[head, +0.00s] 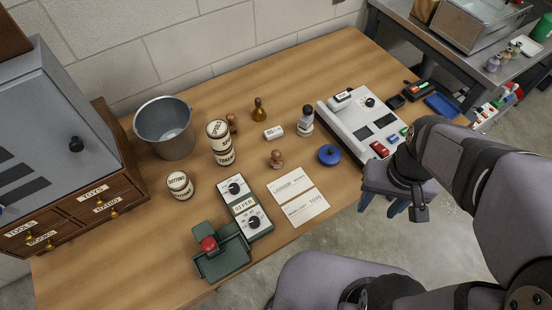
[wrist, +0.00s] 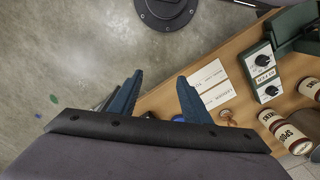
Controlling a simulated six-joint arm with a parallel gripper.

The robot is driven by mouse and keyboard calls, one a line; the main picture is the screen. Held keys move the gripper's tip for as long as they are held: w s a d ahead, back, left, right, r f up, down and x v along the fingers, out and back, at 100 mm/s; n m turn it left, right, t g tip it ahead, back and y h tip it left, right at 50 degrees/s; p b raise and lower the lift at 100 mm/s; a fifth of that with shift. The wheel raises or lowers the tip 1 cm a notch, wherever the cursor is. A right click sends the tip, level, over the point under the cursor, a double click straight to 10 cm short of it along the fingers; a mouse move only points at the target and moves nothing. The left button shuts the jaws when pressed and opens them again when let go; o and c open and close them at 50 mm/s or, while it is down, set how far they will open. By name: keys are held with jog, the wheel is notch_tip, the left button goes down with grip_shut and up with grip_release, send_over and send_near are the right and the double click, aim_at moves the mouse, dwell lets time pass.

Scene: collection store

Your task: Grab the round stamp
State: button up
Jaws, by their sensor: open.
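A small wooden stamp with a round knob handle (head: 276,158) stands upright on the wooden table, above the paper cards; it shows partly in the wrist view (wrist: 228,118). A similar wooden stamp (head: 232,122) stands farther back, partly behind a tin. A dark-handled stamp with a pale base (head: 306,120) stands left of the grey console. I cannot tell for sure which is the round stamp. My gripper (head: 382,203) is open and empty, with its blue fingers pointing down beyond the table's front right edge, apart from every stamp. In the wrist view its fingers (wrist: 156,92) are spread.
A blue round knobbed object (head: 329,155) lies between the wooden stamp and my gripper. A grey console (head: 352,112) stands at the right. Tins (head: 218,130), a bucket (head: 164,130), a brown-amber bell-shaped object (head: 259,109) and green control boxes (head: 238,190) stand around. Cards (head: 302,208) lie in front.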

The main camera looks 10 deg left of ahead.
jog(key=r, duration=0.2)
notch_tip(320, 180, up, 3)
jog(key=n+t+y+b, duration=0.4)
jog(key=n+t+b, duration=0.1)
jog(key=t+b, duration=0.9)
send_over(275, 158)
jog(key=w+a, duration=0.2)
jog(key=s+f+h+b, duration=0.1)
jog(key=f, duration=0.5)
jog(key=s+d+f+h+b, duration=0.1)
jog(key=f, duration=0.5)
jog(key=s+d+f+m+h+b, duration=0.1)
jog(key=s+f+h+b, duration=0.1)
jog(key=f, duration=0.5)
jog(key=shift+b+x, duration=0.45)
jog(key=shift+x, duration=3.35)
grip_shut()
